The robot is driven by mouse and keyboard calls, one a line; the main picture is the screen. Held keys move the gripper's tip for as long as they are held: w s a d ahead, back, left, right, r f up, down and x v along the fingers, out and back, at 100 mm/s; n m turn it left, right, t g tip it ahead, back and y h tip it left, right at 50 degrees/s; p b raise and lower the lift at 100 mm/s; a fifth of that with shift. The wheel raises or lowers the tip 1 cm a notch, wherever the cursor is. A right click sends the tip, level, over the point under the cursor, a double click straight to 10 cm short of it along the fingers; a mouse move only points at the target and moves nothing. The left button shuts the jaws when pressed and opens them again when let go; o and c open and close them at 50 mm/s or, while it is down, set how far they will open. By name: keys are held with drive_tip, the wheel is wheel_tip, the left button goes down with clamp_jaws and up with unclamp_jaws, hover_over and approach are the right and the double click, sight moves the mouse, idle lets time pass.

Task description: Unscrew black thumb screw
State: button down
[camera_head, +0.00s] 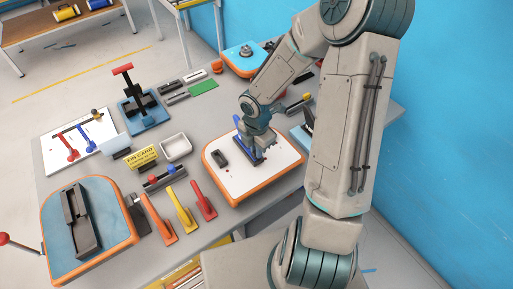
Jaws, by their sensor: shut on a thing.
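My gripper (258,150) points down over a white board (238,183) with an orange rim, near the middle of the table. It is shut on a small part at the dark blue fixture (242,144) on that board. The fingers hide most of that part, and I cannot make out its shape. The black thumb screw cannot be told apart for certain at this size. A small black block (219,158) lies on the same board, left of my gripper and apart from it.
Orange, yellow and red levers (183,215) stand in front of the board. A blue board with a black slide (80,215) is at the front left. A blue wall (455,130) bounds the right.

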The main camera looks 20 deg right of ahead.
drive_tip(key=shift+s+f, duration=0.15)
drive_tip(key=n, duration=0.3)
idle(0.3)
drive_tip(key=c, duration=1.4)
unclamp_jaws()
drive_tip(key=shift+o, duration=0.2)
drive_tip(key=shift+w+r, duration=0.2)
drive_tip(key=shift+r, duration=2.45)
